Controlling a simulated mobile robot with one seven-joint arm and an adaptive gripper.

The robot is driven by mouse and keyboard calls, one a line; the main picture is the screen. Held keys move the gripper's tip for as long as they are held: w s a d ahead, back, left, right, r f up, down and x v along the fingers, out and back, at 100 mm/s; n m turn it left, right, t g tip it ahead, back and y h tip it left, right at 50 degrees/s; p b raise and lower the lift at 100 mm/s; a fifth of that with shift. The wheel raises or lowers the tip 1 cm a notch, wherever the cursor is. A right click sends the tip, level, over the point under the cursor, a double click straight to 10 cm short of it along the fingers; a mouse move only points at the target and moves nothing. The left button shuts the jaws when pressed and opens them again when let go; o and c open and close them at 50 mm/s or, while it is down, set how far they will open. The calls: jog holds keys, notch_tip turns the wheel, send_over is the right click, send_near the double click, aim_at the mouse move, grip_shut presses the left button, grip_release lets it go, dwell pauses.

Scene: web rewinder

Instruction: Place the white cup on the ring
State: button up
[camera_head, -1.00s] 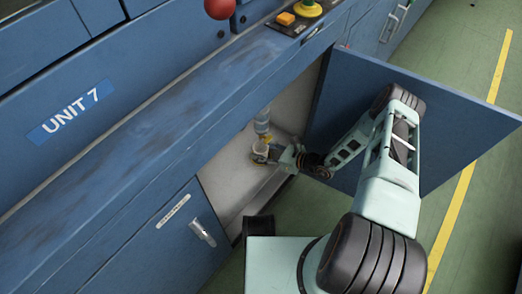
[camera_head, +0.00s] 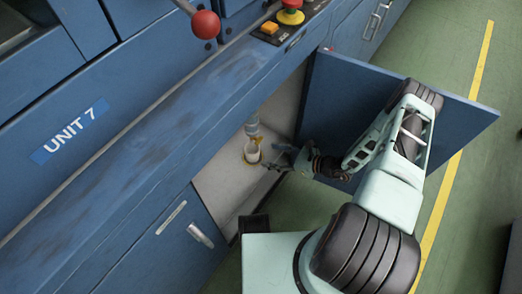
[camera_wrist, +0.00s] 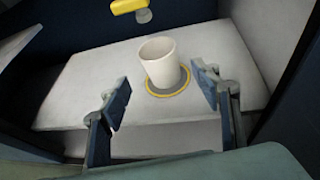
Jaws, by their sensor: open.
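The white cup (camera_wrist: 159,62) stands upright on the yellow-edged grey ring (camera_wrist: 168,92) on the cabinet's pale floor in the wrist view. The cup's base lies inside the ring's outline, towards its far side. In the head view the cup (camera_head: 252,153) and part of the ring (camera_head: 245,158) show inside the open cabinet. My gripper (camera_wrist: 163,100) is open and empty, its two fingers apart in front of the cup and not touching it. In the head view my gripper (camera_head: 273,160) is just right of the cup.
A grey fitting with a yellow part (camera_wrist: 128,6) hangs above and behind the cup. The blue cabinet door (camera_head: 335,110) stands open to the right of the opening. The pale cabinet floor (camera_wrist: 85,80) is clear left of the cup.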

jog(key=v, duration=0.2)
jog(key=shift+s+d+r, duration=0.1)
jog(key=shift+s+d, duration=0.05)
jog(key=shift+d, duration=0.1)
dwell(0.4)
